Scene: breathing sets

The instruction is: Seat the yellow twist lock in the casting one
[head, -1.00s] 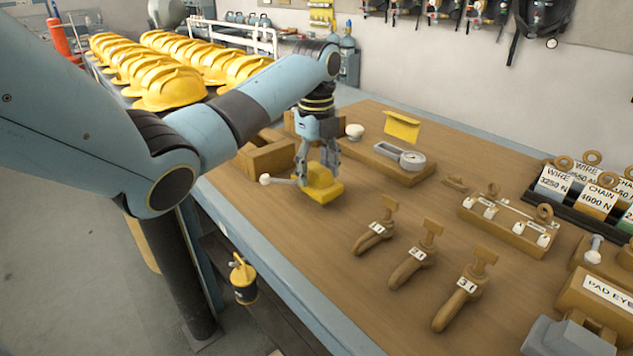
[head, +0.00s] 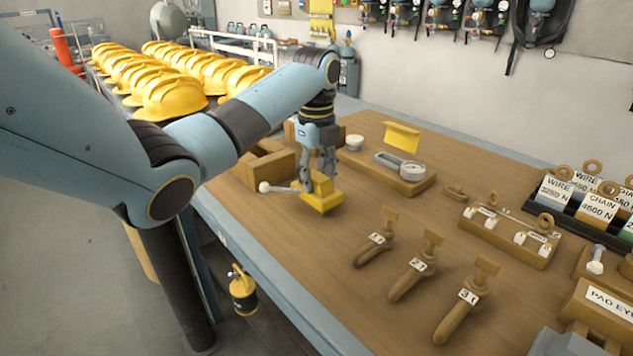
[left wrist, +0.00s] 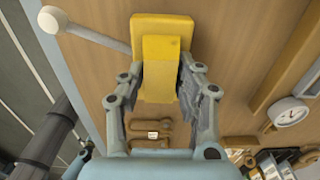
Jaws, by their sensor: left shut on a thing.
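The yellow twist lock (head: 321,197) is a blocky piece with a white ball-ended lever sticking out to the left. My left gripper (head: 318,178) is shut on its upper part, fingers pointing down. The lock is over the wooden table top; I cannot tell whether it touches it. The left wrist view also shows the lock (left wrist: 162,30) between the two fingers (left wrist: 160,85), with the lever toward the upper left. A brown open-topped box (head: 265,168) stands just left of the gripper; no number is readable, so I cannot tell whether it is casting one. My right gripper is not seen.
A brown block with a round gauge (head: 412,172) and a yellow plate (head: 402,137) stand behind to the right. Several numbered brown shackles (head: 410,275) lie in front to the right. The table's blue edge (head: 265,275) runs along the left.

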